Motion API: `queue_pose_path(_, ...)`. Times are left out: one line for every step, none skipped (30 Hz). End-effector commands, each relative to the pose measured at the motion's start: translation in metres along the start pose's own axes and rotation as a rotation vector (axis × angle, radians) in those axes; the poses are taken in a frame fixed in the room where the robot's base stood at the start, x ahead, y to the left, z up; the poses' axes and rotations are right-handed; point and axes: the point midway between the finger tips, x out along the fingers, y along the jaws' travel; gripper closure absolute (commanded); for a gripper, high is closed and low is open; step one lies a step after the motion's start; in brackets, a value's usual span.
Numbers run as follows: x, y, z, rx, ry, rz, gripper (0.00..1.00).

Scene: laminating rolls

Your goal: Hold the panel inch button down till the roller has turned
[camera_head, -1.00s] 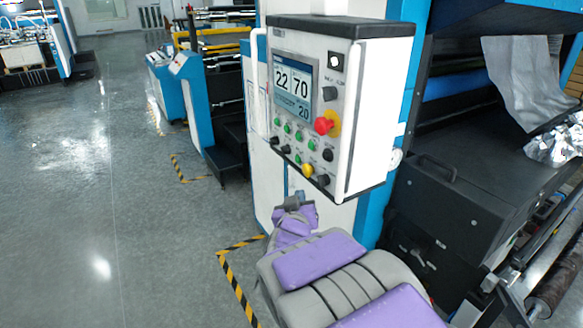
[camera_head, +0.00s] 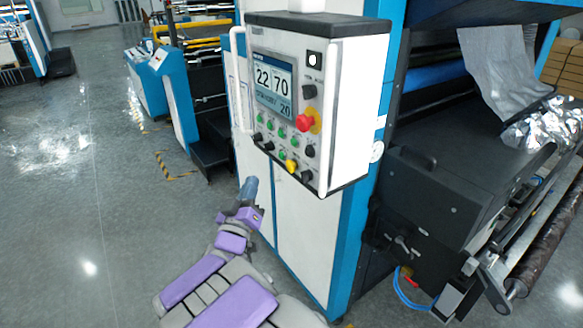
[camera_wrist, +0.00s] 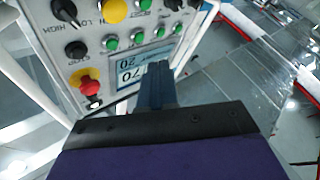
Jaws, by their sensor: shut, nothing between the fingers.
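The control panel (camera_head: 330,165) is a white box with a dark top, fixed to the machine. Its face has a lit screen (camera_head: 273,86), rows of green buttons and black knobs, a yellow button (camera_head: 291,166) low down and a red mushroom button (camera_head: 305,122). I cannot read which one is the inch button. My gripper (camera_head: 251,184) is shut and empty, below the panel's lower left corner and apart from it. In the wrist view my gripper (camera_wrist: 156,78) overlaps the screen's edge, with the yellow button (camera_wrist: 115,11) and green buttons beyond. The turning roller cannot be made out.
The white and blue machine cabinet (camera_head: 303,225) stands below the panel. A black unit (camera_head: 430,195) with a handle and a dark roller (camera_head: 545,245) are at right, near silvery film (camera_head: 545,125). Open grey floor (camera_head: 85,215) lies at left.

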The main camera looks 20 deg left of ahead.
Motion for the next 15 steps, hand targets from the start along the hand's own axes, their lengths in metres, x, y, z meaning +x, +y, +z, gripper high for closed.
queue_pose_path(0.001, -0.003, 0.001, -0.001, 0.000, -0.001, 1.00)
queue_pose_path(0.001, -0.003, 0.001, -0.002, 0.000, -0.001, 1.00)
queue_pose_path(0.003, -0.002, 0.003, -0.002, 0.000, -0.001, 1.00)
queue_pose_path(0.004, -0.001, 0.004, -0.002, 0.000, -0.001, 1.00)
queue_pose_path(0.006, 0.000, 0.005, -0.002, 0.000, -0.001, 1.00)
queue_pose_path(0.009, 0.002, 0.008, -0.002, -0.001, -0.001, 1.00)
queue_pose_path(0.012, 0.004, 0.010, -0.002, -0.002, 0.000, 1.00)
queue_pose_path(0.014, 0.006, 0.012, -0.003, -0.002, 0.000, 1.00)
queue_pose_path(0.018, 0.009, 0.015, -0.003, -0.002, -0.001, 1.00)
queue_pose_path(0.021, 0.012, 0.017, -0.003, -0.002, 0.000, 1.00)
queue_pose_path(0.023, 0.016, 0.020, -0.002, -0.003, 0.001, 1.00)
queue_pose_path(0.027, 0.020, 0.023, 0.000, -0.002, 0.001, 1.00)
queue_pose_path(0.030, 0.024, 0.025, 0.001, -0.003, 0.001, 1.00)
queue_pose_path(0.033, 0.027, 0.028, 0.001, -0.003, 0.002, 1.00)
queue_pose_path(0.036, 0.031, 0.031, 0.001, -0.003, 0.003, 1.00)
